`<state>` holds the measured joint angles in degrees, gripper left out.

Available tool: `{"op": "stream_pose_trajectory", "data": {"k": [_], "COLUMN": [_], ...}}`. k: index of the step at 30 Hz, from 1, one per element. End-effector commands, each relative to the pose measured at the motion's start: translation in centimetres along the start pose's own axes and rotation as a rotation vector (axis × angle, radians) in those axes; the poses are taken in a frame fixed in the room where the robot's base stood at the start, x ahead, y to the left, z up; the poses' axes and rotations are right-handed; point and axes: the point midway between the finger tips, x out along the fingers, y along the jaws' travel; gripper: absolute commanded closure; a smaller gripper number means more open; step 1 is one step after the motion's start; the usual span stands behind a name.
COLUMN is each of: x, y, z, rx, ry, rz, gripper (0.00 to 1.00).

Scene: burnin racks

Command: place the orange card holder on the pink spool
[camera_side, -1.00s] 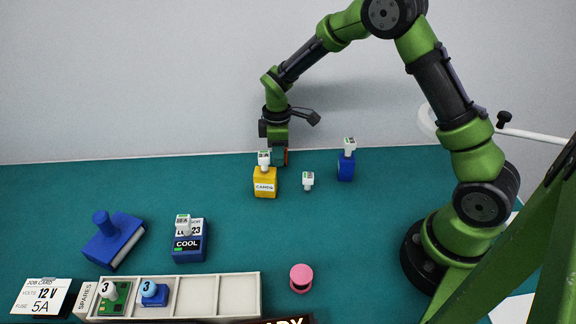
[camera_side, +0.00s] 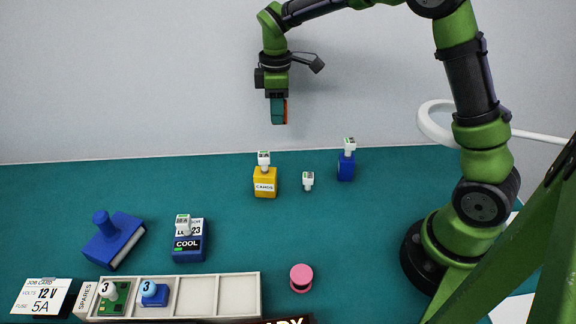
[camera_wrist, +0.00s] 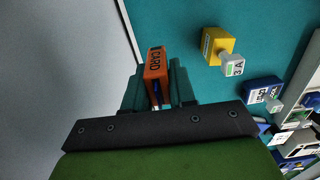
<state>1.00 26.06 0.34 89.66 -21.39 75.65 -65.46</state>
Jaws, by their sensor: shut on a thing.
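The orange card holder (camera_wrist: 156,64) is between the two teal fingers of my gripper (camera_wrist: 158,88), with "CARD" lettering on its face in the wrist view. In the side view only a thin orange strip of it (camera_side: 286,111) shows beside the fingers. My gripper (camera_side: 279,112) is shut on it, pointing down, high above the back of the table and apart from it. The pink spool (camera_side: 301,277) stands upright on the table near the front, right of the white tray. Its top looks bare. The spool is not in the wrist view.
A yellow block (camera_side: 265,183) labelled CARDS, a small white piece (camera_side: 308,180) and a blue block (camera_side: 346,167) stand below my gripper. The COOL block (camera_side: 189,243), a blue stamp-like piece (camera_side: 113,240) and a sectioned tray (camera_side: 247,295) are front left.

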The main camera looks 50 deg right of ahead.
Motion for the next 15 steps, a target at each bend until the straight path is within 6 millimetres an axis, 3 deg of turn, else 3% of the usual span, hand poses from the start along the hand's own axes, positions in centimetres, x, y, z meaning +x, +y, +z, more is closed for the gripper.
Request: {"op": "stream_pose_trajectory", "data": {"k": [6, 15], "x": [-4.3, -4.4], "y": [0.0, -6.7], "z": [0.0, -2.3], "rx": [0.002, -0.142], "ry": [0.002, 0.002], "rz": [0.001, -0.005], "gripper": [1.0, 1.0]}}
